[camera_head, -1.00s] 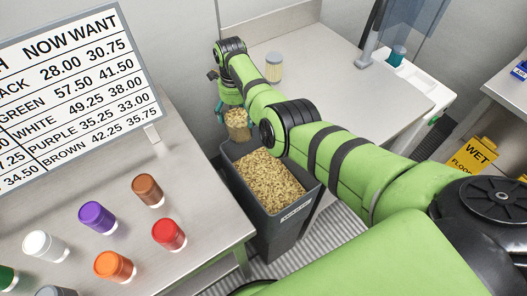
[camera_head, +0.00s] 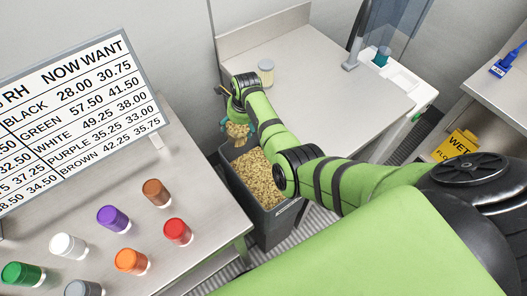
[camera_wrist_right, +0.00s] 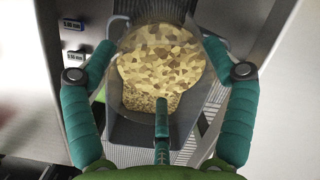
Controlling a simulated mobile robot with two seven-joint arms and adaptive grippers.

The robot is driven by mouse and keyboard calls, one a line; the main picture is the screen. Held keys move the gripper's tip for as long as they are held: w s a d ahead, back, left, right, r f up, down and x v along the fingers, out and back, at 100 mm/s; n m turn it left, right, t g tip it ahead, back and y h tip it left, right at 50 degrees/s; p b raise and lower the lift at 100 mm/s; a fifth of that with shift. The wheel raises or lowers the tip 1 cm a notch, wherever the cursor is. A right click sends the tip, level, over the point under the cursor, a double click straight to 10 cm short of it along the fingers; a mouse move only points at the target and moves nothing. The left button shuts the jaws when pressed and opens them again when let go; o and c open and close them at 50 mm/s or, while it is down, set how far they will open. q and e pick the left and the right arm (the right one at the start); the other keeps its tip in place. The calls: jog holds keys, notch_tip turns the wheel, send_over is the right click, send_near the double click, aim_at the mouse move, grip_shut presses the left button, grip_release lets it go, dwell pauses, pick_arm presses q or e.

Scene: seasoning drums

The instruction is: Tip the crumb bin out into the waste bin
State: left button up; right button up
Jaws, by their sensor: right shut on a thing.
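The crumb bin (camera_wrist_right: 188,98) is a see-through round container with tan crumbs, seen from above in the right wrist view. The teal fingers of my right gripper (camera_wrist_right: 160,88) lie on both sides of it, shut on it. In the head view my right gripper (camera_head: 238,122) holds the crumb bin (camera_head: 237,131) over the far end of the waste bin. The waste bin (camera_head: 277,228) is a tall dark grey container, heaped with crumbs, standing on the floor between two counters. The crumb bin's exact tilt is hard to tell. My left gripper is out of view.
The back counter (camera_head: 320,75) holds a pale-lidded jar (camera_head: 265,73). A yellow wet-floor sign (camera_head: 457,146) stands at right. My right arm spans the gap above the floor.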

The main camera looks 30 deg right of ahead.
jog(key=shift+s+d+r, duration=0.1)
jog(key=shift+s+r, duration=0.1)
jog(key=shift+r, duration=0.05)
jog(key=shift+s+r+t+p, duration=0.1)
jog(key=shift+s+t+p, duration=0.1)
jog(key=shift+t+p, duration=0.35)
jog(key=shift+s+d+f, duration=0.15)
jog(key=shift+s+f, duration=0.1)
jog(key=shift+f, duration=0.05)
jog(key=shift+s+d+t+y, duration=0.1)
jog(key=shift+s+t+y, duration=0.15)
jog(key=shift+t+y, duration=0.1)
jog(key=shift+r, duration=0.1)
jog(key=shift+f+t, duration=0.3)
